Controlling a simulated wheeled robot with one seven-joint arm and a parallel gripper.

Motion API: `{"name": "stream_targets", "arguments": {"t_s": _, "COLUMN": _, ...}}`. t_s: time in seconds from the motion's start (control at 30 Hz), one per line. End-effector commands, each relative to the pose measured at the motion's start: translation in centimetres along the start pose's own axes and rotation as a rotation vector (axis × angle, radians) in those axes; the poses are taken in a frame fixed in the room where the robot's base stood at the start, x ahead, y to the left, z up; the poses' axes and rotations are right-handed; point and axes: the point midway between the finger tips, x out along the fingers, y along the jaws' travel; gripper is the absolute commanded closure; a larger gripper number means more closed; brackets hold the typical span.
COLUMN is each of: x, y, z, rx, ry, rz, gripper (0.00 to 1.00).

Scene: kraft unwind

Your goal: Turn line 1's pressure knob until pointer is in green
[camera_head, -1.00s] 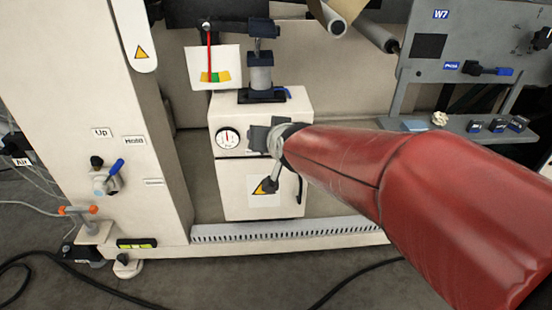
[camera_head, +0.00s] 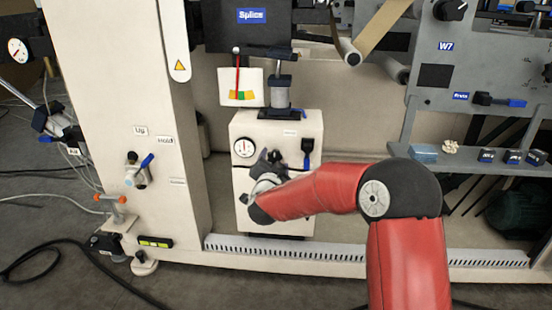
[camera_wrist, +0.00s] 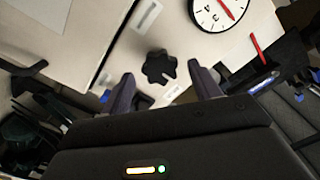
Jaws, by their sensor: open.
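The black lobed knob (camera_wrist: 160,67) sits on the cream cabinet (camera_head: 312,130). In the wrist view it lies between the tips of my open gripper (camera_wrist: 162,72); I cannot tell whether they touch it. In the head view my gripper (camera_head: 268,168) is at the cabinet's front and hides the knob. A round gauge (camera_head: 243,147) with a red needle is just up and left of it; it also shows cut off in the wrist view (camera_wrist: 222,10). Above the cabinet, a red pointer (camera_head: 237,70) hangs before a white plate (camera_head: 226,81), its lower end near the green of a coloured band.
A black-handled part (camera_head: 307,150) is on the cabinet right of my gripper. A cream column (camera_head: 110,80) with a blue-handled valve (camera_head: 138,170) stands left. A slotted rail (camera_head: 300,250) runs along the floor in front. A grey shelf frame (camera_head: 445,105) stands right.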

Motion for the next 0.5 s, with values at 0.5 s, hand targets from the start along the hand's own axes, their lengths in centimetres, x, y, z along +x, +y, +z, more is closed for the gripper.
{"name": "stream_targets", "arguments": {"t_s": 0.5, "x": 3.3, "y": -0.1, "z": 0.0, "rx": -0.001, "ry": 0.000, "rz": -0.002, "gripper": 0.38}}
